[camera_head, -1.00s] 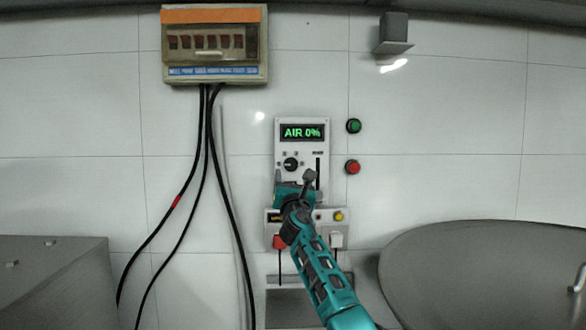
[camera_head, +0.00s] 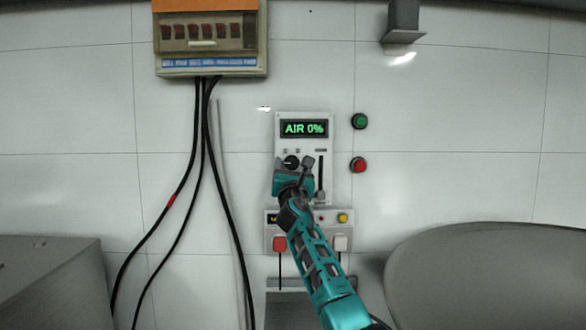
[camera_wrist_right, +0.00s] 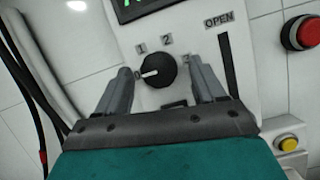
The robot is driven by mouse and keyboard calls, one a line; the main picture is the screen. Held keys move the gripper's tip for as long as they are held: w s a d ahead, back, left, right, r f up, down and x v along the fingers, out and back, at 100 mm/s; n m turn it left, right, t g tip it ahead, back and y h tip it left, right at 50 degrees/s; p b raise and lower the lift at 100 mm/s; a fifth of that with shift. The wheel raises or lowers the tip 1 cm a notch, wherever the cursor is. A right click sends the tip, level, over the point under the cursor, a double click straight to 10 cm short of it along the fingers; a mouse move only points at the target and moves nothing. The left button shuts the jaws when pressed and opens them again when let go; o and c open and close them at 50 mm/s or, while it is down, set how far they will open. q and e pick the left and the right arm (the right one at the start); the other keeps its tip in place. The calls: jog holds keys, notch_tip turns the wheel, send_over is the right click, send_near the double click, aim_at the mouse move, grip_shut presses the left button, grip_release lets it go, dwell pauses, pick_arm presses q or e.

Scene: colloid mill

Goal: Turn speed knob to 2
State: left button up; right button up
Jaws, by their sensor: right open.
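The speed knob (camera_head: 291,161) is a black round dial on the white control panel (camera_head: 325,135). It also shows in the right wrist view (camera_wrist_right: 157,71), where its white pointer points left at the 0 mark, with 1, 2 and 3 printed around it. My right gripper (camera_head: 294,163) is open in front of the panel, and its fingers partly cover the knob in the head view. In the wrist view its fingertips (camera_wrist_right: 164,66) stand on either side of the knob, apart from it. The display (camera_head: 303,129) reads "AIR 0%". My left gripper is not in view.
A vertical slot marked OPEN (camera_wrist_right: 228,66) runs right of the knob. Green (camera_head: 359,121) and red (camera_head: 358,165) buttons are on the wall to the right. A small switch box (camera_head: 308,219) sits below. A grey vessel (camera_head: 490,275) stands at the lower right.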

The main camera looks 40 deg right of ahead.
jog(key=shift+c, duration=0.4)
jog(key=c, duration=1)
jog(key=shift+o, duration=0.2)
